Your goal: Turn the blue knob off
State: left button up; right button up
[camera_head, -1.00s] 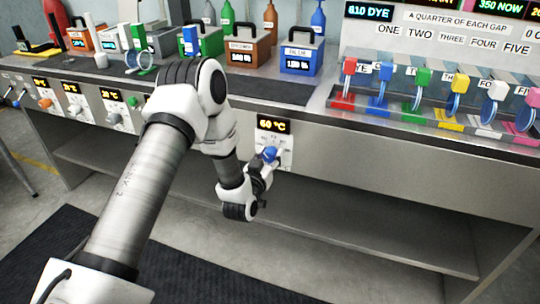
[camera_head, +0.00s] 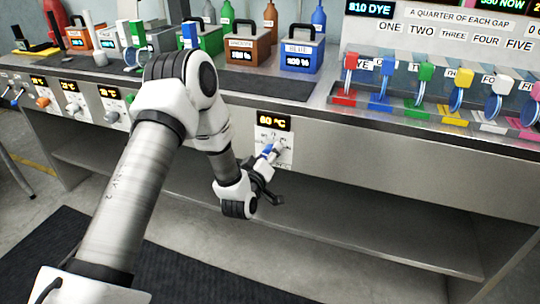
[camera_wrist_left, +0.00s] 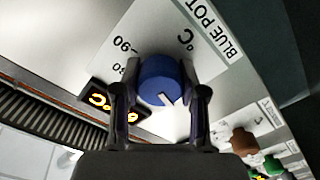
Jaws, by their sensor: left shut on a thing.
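The blue knob (camera_head: 264,153) is on a white dial plate on the counter's front, under a lit display (camera_head: 273,122) that seems to read 60 °C. My left gripper (camera_head: 268,156) is at the knob, its wrist below and tilted. In the left wrist view the blue knob (camera_wrist_left: 160,76) sits between the two dark fingers of the gripper (camera_wrist_left: 161,92), one on each side. A white pointer mark shows on the knob's lower right. The plate (camera_wrist_left: 150,30) is marked 90, °C and BLUE POT. My right gripper is not in view.
Other dial plates with knobs, such as an orange knob (camera_head: 42,102), line the counter front at left. A blue pot (camera_head: 301,58) and a brown pot (camera_head: 246,51) stand on the counter (camera_head: 330,118). The shelf (camera_head: 370,222) below is empty.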

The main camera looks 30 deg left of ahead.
pick_arm(q)
jog(key=shift+n, duration=0.4)
jog(key=o, duration=1.1)
jog(key=shift+o, duration=0.2)
jog(key=shift+s, duration=0.1)
jog(key=v, duration=1.1)
jog(key=shift+s, duration=0.4)
jog(key=shift+f, duration=0.15)
